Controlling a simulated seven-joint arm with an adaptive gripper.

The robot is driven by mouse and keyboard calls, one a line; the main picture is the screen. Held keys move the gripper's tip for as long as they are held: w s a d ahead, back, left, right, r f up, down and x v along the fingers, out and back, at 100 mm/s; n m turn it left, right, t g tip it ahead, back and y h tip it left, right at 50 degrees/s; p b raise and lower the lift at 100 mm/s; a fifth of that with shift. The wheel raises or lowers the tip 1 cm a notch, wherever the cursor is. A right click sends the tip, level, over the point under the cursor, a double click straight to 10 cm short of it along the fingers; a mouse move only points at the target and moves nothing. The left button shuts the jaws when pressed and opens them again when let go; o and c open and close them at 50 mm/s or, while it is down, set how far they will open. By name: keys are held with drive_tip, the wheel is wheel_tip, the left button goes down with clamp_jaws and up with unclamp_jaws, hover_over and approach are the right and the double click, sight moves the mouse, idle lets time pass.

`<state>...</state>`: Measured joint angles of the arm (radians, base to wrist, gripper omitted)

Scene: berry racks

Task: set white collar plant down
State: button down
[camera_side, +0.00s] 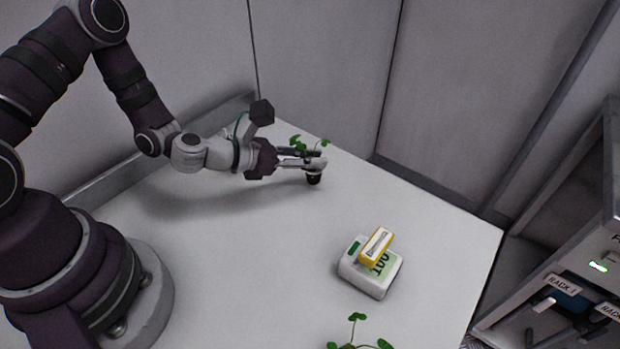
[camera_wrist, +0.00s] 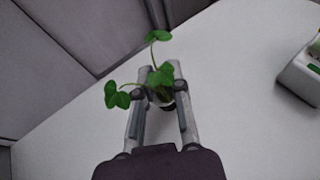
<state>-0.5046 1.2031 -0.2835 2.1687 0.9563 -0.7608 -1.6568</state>
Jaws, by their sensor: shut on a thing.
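The white collar plant (camera_side: 314,178) is a small dark pot with a pale collar and green leaves. My gripper (camera_side: 312,160) is shut on it near the table's far edge. The pot is upright in the side view and at or just above the table; I cannot tell if it touches. In the wrist view the plant's leaves (camera_wrist: 160,75) spread over the fingertips of my gripper (camera_wrist: 158,100) and hide most of the pot.
A white block marked 100 with a yellow-framed piece on top (camera_side: 370,268) sits on the white table (camera_side: 240,270) to the right. Another green plant (camera_side: 357,335) shows at the bottom edge. A rack cabinet (camera_side: 570,290) stands at the right. The table between is clear.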

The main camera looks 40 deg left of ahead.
wheel_tip(320, 180, up, 7)
drive_tip(key=shift+r, duration=0.2)
drive_tip(key=shift+w+a+r, duration=0.1)
drive_tip(key=shift+a+r, duration=0.05)
drive_tip(key=shift+r, duration=0.1)
drive_tip(key=w+a+n+t+y, duration=0.1)
drive_tip(key=w+a+n+y, duration=0.15)
drive_tip(key=a, duration=0.75)
drive_tip(key=w+a+n+t+y, duration=0.1)
drive_tip(key=a+n+y, duration=0.25)
drive_tip(key=a, duration=0.55)
drive_tip(key=shift+g, duration=0.3)
drive_tip(key=f, duration=0.9)
drive_tip(key=shift+w+a+f, duration=0.15)
drive_tip(key=shift+a+f, duration=0.05)
drive_tip(key=shift+f, duration=0.1)
drive_tip(key=c, duration=1.1)
unclamp_jaws()
drive_tip(key=shift+f, duration=0.1)
